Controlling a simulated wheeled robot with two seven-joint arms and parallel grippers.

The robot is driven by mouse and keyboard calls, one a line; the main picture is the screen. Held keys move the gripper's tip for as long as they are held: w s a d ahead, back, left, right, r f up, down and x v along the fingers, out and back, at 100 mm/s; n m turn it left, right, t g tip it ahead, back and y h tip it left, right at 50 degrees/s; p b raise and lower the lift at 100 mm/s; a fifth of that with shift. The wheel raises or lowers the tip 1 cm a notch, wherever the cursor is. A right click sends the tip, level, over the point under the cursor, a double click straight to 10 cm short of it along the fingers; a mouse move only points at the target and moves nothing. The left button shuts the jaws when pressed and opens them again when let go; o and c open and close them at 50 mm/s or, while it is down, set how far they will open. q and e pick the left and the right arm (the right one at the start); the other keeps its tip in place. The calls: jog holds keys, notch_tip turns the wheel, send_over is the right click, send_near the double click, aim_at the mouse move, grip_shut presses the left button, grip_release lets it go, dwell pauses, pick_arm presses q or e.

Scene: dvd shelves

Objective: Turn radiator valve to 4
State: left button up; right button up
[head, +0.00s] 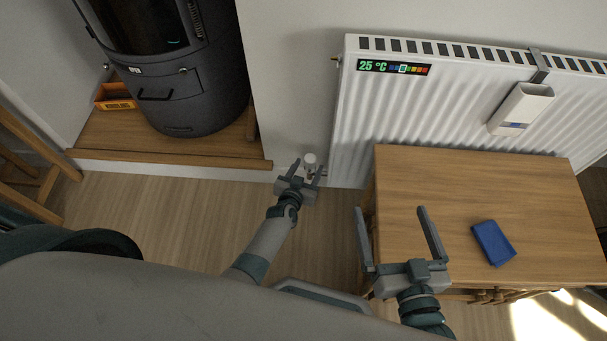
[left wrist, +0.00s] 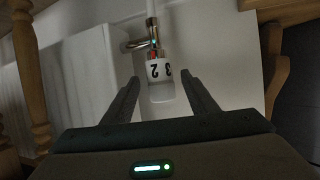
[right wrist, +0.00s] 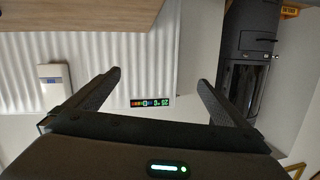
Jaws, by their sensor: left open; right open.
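The white radiator valve (head: 310,160) sits at the radiator's lower left corner in the head view. In the left wrist view the valve knob (left wrist: 159,80) shows the digits 2 and 3, with a red mark just behind it. My left gripper (head: 302,168) is open, with its fingers on either side of the knob; gaps show between fingers and knob in the left wrist view. My right gripper (head: 392,211) is open and empty above the wooden table's left part. The white radiator (head: 345,120) carries a display reading 25 °C (head: 394,67).
A wooden table (head: 440,190) stands before the radiator, with a blue cloth-like item (head: 493,243) on it. A white holder (head: 522,108) hangs on the radiator. A dark stove (head: 170,70) and an orange crate (head: 115,97) stand on a wooden platform at left.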

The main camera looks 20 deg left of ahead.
aim_at(308, 168)
pick_arm(q)
jog(key=p+v, duration=0.1)
jog(key=v, duration=0.2)
jog(key=shift+s+r, duration=0.1)
jog(key=shift+s, duration=0.05)
pick_arm(e)
jog(key=f+g, duration=0.1)
jog(key=d+f, duration=0.1)
jog(key=s+f+g, duration=0.1)
jog(key=shift+s+d+f+g+h, duration=0.1)
jog(key=shift+d+f+g+h, duration=0.05)
jog(key=shift+f+g+h, duration=0.2)
pick_arm(q)
jog(key=shift+s+r, duration=0.15)
jog(key=shift+s, duration=0.35)
pick_arm(e)
jog(key=shift+s+d+f+g, duration=0.2)
jog(key=shift+s+f+g, duration=0.2)
jog(key=shift+f, duration=0.3)
